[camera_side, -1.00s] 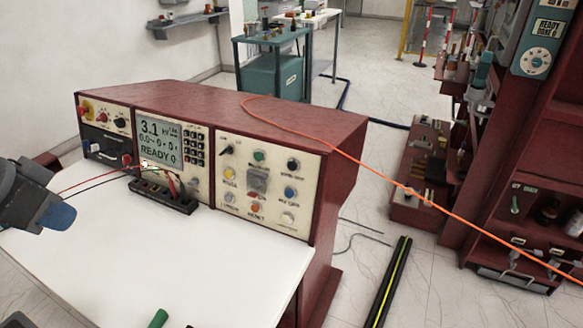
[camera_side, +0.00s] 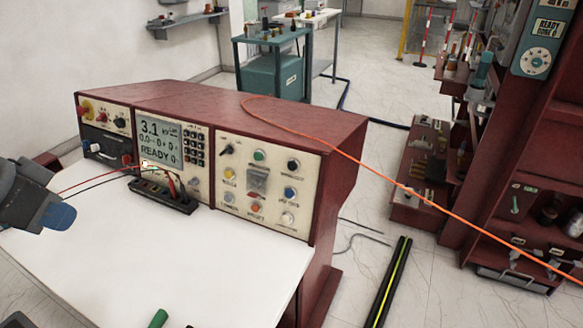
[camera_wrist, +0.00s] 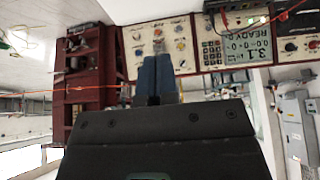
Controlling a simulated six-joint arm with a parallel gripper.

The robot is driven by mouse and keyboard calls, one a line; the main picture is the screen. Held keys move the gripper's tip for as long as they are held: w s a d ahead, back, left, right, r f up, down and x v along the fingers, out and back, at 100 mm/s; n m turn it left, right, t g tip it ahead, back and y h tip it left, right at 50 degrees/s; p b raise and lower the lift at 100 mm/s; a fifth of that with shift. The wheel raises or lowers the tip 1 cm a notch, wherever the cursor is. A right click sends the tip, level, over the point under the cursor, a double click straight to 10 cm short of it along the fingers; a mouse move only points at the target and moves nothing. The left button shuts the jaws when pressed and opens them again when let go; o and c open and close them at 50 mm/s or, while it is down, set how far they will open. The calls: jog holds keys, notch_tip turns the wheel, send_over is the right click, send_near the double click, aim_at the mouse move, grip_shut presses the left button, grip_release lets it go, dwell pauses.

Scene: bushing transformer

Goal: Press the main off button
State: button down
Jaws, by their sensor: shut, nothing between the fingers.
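The control panel (camera_side: 270,190) with several coloured buttons is on the front right of a red console. It has green (camera_side: 259,155), black (camera_side: 293,164), yellow (camera_side: 229,173), blue (camera_side: 290,192), red (camera_side: 255,208) and white (camera_side: 288,218) buttons. The labels are too small to read surely, so I cannot tell which is main off. My gripper (camera_side: 58,216) is at the far left, above the white tabletop and well apart from the panel. In the wrist view its blue fingers (camera_wrist: 158,64) are shut and empty, overlapping the upside-down panel (camera_wrist: 146,38).
A display (camera_side: 160,143) reads 3.1 and READY. A black terminal block (camera_side: 163,195) with red and black leads stands before the console. An orange cable (camera_side: 370,168) runs over the console's top to the right. The white tabletop (camera_side: 150,255) is mostly clear.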

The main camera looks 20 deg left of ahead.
aim_at(293, 166)
dwell(0.4)
jog(key=w+d+m+t+h, duration=0.3)
jog(key=w+t, duration=0.5)
jog(key=w, duration=1.8)
jog(key=w+d+f+m+t+h, duration=0.4)
jog(key=w+d+f+h, duration=0.2)
jog(key=d+f+h, duration=0.3)
jog(key=shift+d+f+m, duration=0.4)
jog(key=shift+d+f, duration=0.9)
jog(key=shift+f, duration=0.65)
jog(key=shift+w, duration=0.1)
jog(key=w+f, duration=0.2)
jog(key=w, duration=0.6)
jog(key=shift+w, duration=0.25)
jog(key=shift+w, duration=0.1)
